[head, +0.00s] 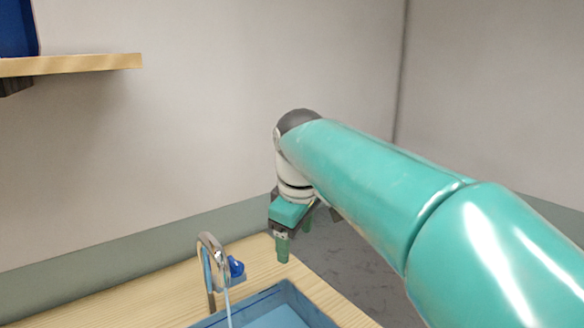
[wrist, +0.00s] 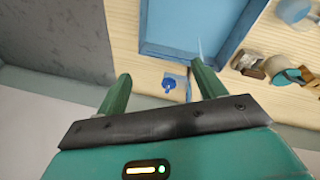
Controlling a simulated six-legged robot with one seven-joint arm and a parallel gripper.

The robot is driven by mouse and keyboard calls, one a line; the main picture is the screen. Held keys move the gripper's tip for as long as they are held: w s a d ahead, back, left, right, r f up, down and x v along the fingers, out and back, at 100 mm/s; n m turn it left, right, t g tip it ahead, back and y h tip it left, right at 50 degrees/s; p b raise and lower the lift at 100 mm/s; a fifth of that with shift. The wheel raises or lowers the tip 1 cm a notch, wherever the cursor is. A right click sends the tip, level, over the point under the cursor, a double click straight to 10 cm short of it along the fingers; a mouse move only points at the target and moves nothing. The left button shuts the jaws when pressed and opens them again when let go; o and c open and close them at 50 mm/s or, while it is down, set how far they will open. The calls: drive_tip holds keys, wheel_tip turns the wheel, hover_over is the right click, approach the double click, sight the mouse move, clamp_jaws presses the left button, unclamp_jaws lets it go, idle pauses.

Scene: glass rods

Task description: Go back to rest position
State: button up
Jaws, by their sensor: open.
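My gripper (head: 294,249) hangs at the end of my teal arm, above the back right end of the wooden counter in the head view. In the wrist view my gripper (wrist: 158,88) shows two green fingers spread wide apart with nothing between them. Beyond the fingers lie the counter and a blue sink. No glass rod can be made out in either view.
A blue sink (head: 286,290) is set in the wooden counter (head: 150,298). A curved metal faucet (head: 211,245) with a blue knob (head: 236,266) stands behind it, water running. A wooden shelf (head: 80,64) is at upper left. Several small items, including a brown one (wrist: 250,65), lie beside the sink.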

drive_tip(key=s+d+f+m+t, duration=0.1)
drive_tip(key=s+d+f+m, duration=0.5)
drive_tip(key=s, duration=0.3)
drive_tip(key=s+d+f+m+t, duration=0.1)
drive_tip(key=s+d+f+m, duration=0.5)
drive_tip(key=s+d, duration=0.3)
drive_tip(key=shift+s+f+t, duration=0.4)
drive_tip(key=shift+s+f, duration=0.15)
drive_tip(key=shift+s, duration=0.1)
